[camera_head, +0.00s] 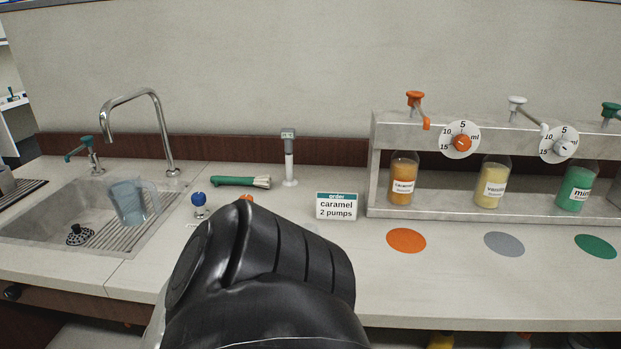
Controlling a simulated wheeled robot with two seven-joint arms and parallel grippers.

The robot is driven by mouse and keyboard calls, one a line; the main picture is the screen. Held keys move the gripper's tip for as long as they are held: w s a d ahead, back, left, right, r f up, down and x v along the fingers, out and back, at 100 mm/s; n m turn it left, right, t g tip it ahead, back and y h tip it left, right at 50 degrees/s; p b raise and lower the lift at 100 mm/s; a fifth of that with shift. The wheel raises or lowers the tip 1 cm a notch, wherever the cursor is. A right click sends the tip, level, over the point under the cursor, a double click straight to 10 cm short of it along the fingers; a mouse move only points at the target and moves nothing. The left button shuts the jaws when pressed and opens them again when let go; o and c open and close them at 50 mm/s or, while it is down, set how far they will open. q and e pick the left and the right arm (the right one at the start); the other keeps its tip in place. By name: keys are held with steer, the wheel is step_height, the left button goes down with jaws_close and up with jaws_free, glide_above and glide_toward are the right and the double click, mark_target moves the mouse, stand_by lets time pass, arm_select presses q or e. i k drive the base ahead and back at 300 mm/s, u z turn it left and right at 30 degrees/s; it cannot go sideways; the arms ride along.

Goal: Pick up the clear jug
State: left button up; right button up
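The clear jug (128,204) is bluish and see-through, with a handle on its right side. It is in the sink (42,216) at the left, at the ribbed drain rack (118,238). It looks a little tilted; I cannot tell exactly what it rests on. A large black link of my own arm fills the lower middle, to the right of the jug and apart from it in the picture. The fingers of both my grippers are out of view.
A tap (160,125) arches over the sink's back. A syrup rack (440,213) with bottles is at right.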

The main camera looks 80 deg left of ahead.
mark_target(123, 188)
steer(key=k, duration=1.1)
steer(key=u, duration=0.25)
